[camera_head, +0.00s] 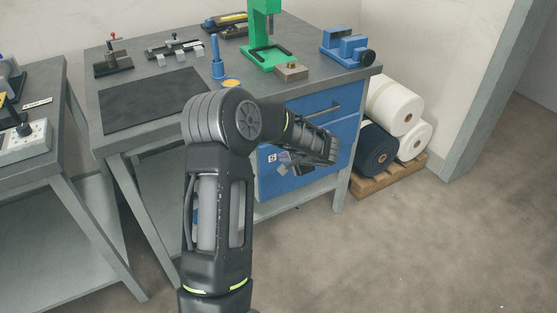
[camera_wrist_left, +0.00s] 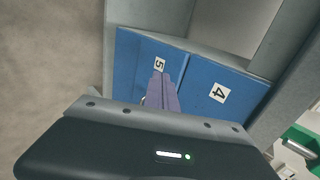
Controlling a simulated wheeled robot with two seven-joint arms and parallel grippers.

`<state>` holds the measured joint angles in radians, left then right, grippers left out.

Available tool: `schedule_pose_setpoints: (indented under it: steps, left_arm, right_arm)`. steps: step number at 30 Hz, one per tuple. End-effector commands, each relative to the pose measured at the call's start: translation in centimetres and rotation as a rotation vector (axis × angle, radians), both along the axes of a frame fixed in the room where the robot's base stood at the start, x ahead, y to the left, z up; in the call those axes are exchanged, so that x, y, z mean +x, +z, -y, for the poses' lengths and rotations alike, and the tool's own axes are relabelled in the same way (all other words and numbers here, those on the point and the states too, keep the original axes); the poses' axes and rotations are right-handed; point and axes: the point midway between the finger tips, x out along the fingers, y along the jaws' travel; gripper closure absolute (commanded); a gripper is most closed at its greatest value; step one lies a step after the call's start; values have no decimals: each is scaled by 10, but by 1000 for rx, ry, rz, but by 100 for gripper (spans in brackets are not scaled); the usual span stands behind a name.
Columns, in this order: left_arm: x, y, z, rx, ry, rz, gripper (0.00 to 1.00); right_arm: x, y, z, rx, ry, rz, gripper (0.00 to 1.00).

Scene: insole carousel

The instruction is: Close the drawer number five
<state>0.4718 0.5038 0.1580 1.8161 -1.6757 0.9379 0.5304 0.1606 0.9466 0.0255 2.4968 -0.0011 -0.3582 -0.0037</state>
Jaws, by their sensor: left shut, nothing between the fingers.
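Drawer number five is the lower blue drawer (camera_head: 295,182) under the bench top. Its front (camera_wrist_left: 132,72) with the label 5 shows in the left wrist view. Its front looks about flush with the drawer above, though my arm hides much of the seam. My left gripper (camera_head: 285,161) is in front of this drawer, with its fingers shut and empty. In the left wrist view the purple-grey fingers (camera_wrist_left: 161,92) overlap the drawer front just below the label; I cannot tell whether they touch it. My right gripper is not in view.
Drawer four (camera_wrist_left: 215,92) is the blue drawer directly above, with a bar handle (camera_head: 323,109). The bench (camera_head: 150,85) carries a green press (camera_head: 265,40) and a blue vise (camera_head: 345,48). Material rolls (camera_head: 378,148) on a pallet (camera_head: 392,178) stand right of the bench. Floor in front is clear.

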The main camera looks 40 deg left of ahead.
Motion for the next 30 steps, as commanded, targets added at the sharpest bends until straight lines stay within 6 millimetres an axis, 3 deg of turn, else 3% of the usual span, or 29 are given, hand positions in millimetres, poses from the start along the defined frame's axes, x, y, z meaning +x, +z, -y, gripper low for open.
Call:
schedule_pose_setpoints:
  steps: [1, 6, 12, 26, 30]
  left_arm:
    - [-1, 12, 9, 3, -4, 4, 100]
    - [-10, 36, 34, 2, -1, 3, 100]
    - [-16, 52, 52, 1, 1, 1, 100]
    - [-16, 55, 58, 1, -4, 3, 100]
    - [-8, 69, 66, 10, -24, 42, 100]
  right_arm:
    - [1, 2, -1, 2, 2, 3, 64]
    - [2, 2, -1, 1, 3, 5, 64]
    - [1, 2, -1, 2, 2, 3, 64]
    - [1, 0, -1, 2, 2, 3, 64]
    - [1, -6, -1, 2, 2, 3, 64]
